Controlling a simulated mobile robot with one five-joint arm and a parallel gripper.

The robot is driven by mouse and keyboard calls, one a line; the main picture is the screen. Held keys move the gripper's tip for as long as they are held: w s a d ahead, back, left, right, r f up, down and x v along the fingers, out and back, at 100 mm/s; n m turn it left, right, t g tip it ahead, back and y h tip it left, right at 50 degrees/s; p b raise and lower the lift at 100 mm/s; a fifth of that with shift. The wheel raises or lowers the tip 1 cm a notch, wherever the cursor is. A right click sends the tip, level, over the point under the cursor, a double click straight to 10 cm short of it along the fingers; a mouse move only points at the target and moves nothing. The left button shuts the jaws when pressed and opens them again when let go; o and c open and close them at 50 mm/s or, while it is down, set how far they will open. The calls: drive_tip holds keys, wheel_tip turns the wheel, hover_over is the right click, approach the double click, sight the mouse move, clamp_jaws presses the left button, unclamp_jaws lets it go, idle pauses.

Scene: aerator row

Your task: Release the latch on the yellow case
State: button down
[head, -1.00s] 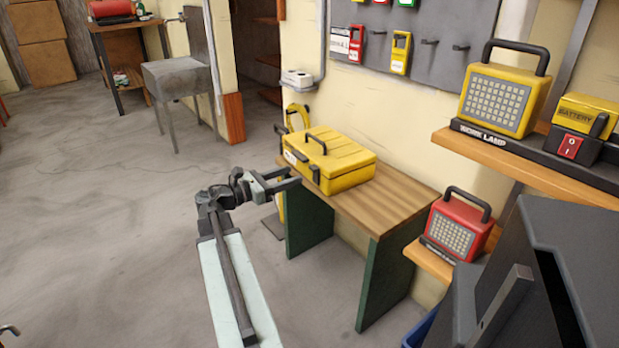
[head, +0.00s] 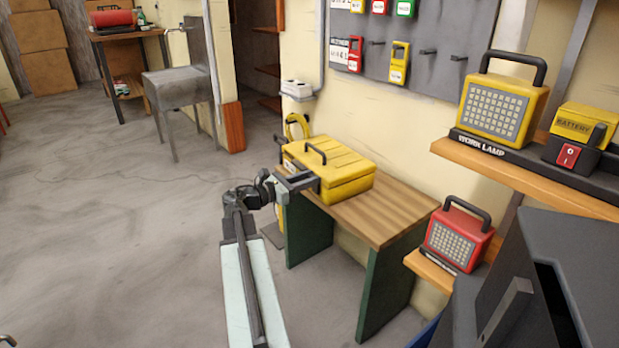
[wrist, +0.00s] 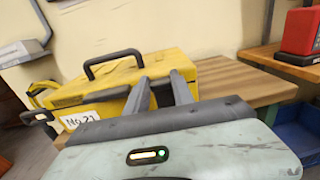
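The yellow case (head: 345,172) sits closed on a wooden-topped bench, with a dark carry handle on its lid. In the wrist view, the case (wrist: 110,92) has a white "No.21" label on its front. My gripper (head: 312,181) is at the front of the case, near its right part. In the wrist view, my gripper (wrist: 160,80) has its two fingers apart, pointing at the case front. A dark part, possibly the latch (wrist: 161,94), shows between the fingers. I cannot tell whether the fingers touch it.
The bench top (head: 390,213) is clear to the right of the case. A red lamp (head: 458,238) stands on a low shelf at the right, with a yellow work lamp (head: 502,103) on a shelf above. Open floor (head: 130,230) lies to the left.

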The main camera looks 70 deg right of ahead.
drive_tip(key=shift+d, duration=0.5)
drive_tip(key=a+f+g+h+b, duration=0.1)
drive_tip(key=b, duration=0.3)
drive_tip(key=w+a+g+h+b, duration=0.1)
drive_tip(key=h+b, duration=0.1)
drive_tip(key=b, duration=0.3)
drive_tip(key=a+f+g+h+b, duration=0.1)
drive_tip(key=b, duration=0.4)
drive_tip(key=shift+w+a+f+g, duration=0.1)
drive_tip(key=shift+w+f+g, duration=0.05)
drive_tip(key=shift+f+g, duration=0.2)
drive_tip(key=shift+r+h, duration=0.15)
drive_tip(key=shift+h, duration=0.15)
drive_tip(key=c, duration=1.1)
unclamp_jaws()
